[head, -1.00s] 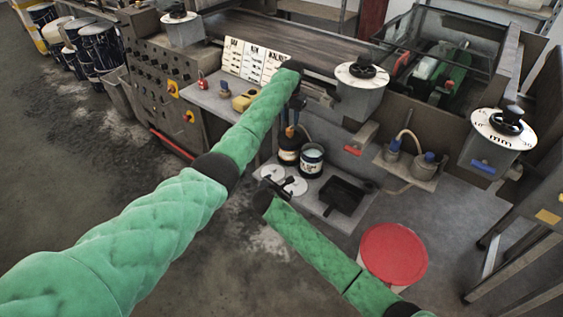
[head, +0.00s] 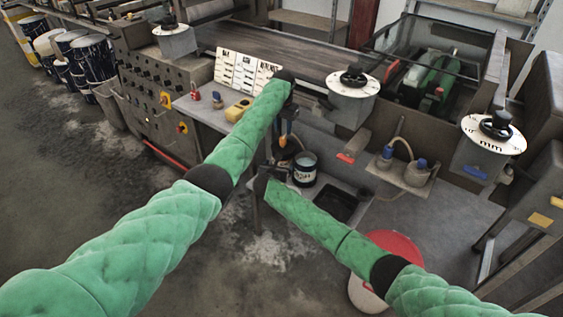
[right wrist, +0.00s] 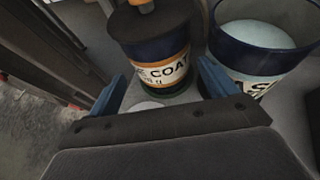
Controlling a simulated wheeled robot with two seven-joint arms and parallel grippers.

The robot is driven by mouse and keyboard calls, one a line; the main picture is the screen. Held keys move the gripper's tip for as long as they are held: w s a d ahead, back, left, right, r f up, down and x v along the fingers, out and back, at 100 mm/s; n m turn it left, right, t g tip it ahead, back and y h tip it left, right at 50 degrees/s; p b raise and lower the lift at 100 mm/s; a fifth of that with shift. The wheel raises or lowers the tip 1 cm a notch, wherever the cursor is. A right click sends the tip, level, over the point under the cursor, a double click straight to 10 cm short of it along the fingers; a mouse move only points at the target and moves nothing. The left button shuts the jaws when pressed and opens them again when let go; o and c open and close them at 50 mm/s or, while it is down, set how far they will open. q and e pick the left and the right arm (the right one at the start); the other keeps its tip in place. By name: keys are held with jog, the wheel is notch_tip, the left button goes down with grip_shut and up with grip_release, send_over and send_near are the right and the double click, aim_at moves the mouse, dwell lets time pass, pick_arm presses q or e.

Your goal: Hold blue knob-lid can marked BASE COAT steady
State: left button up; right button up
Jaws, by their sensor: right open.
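The dark blue BASE COAT can (right wrist: 150,60), with an orange-topped knob on its lid, stands upright just ahead of my right gripper (right wrist: 165,82) in the right wrist view. That gripper's blue fingers are apart, with the can's lower front between and beyond the tips. Only part of the label shows. In the head view the can (head: 284,153) is small and partly hidden, with my right gripper (head: 277,173) low in front of it.
An open can of pale liquid (head: 303,168) stands close to the right of the can; it also shows in the right wrist view (right wrist: 262,45). A black tray (head: 343,206) lies nearby. A red-topped drum (head: 397,243) stands behind my right forearm.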

aim_at(281, 163)
jog(key=shift+x, duration=3.25)
jog(key=shift+d, duration=0.1)
jog(key=shift+c, duration=0.2)
jog(key=c, duration=1)
